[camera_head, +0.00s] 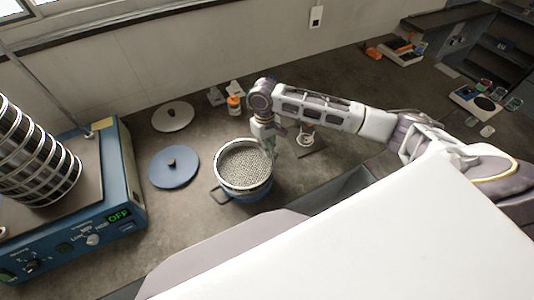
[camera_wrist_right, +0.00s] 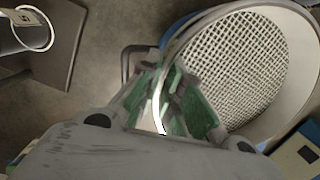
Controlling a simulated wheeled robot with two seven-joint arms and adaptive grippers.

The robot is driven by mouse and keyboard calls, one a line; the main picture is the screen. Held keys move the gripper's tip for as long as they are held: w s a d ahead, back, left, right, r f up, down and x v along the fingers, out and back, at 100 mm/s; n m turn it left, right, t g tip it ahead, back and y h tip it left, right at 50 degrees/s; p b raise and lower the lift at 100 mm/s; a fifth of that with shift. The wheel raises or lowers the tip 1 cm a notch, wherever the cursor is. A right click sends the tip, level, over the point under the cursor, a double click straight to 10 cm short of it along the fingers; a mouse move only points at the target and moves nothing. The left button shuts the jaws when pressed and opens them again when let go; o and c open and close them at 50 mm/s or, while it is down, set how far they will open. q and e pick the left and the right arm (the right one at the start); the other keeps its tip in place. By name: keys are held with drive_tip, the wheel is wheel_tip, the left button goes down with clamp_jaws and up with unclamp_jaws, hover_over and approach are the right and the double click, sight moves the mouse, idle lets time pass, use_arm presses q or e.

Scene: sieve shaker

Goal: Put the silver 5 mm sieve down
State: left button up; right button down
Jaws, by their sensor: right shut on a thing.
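The silver sieve (camera_head: 243,167) is round with a coarse mesh bottom and shows no contents. It is right over a blue pot (camera_head: 250,193) with a side handle; I cannot tell whether it rests in the pot or hangs just above it. My right gripper (camera_head: 270,146) is shut on the sieve's rim at its far right side. In the right wrist view the green-padded fingers (camera_wrist_right: 168,95) pinch the rim, and the mesh (camera_wrist_right: 240,72) fills the right side. My left gripper is not in view.
A blue lid (camera_head: 174,167) and a grey lid (camera_head: 172,116) lie left of the pot. The shaker (camera_head: 122,180), its display reading OFF, bears a sieve stack (camera_head: 35,160) at left. An orange-labelled jar (camera_head: 234,105) stands behind.

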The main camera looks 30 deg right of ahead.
drive_tip(key=shift+f, duration=1.75)
drive_tip(key=c, duration=1.6)
unclamp_jaws()
drive_tip(key=shift+r, duration=0.15)
wheel_tip(320, 180, up, 12)
drive_tip(key=w, duration=0.1)
drive_tip(key=shift+w+b, duration=0.15)
drive_tip(key=shift+b, duration=0.15)
drive_tip(key=shift+f, duration=0.25)
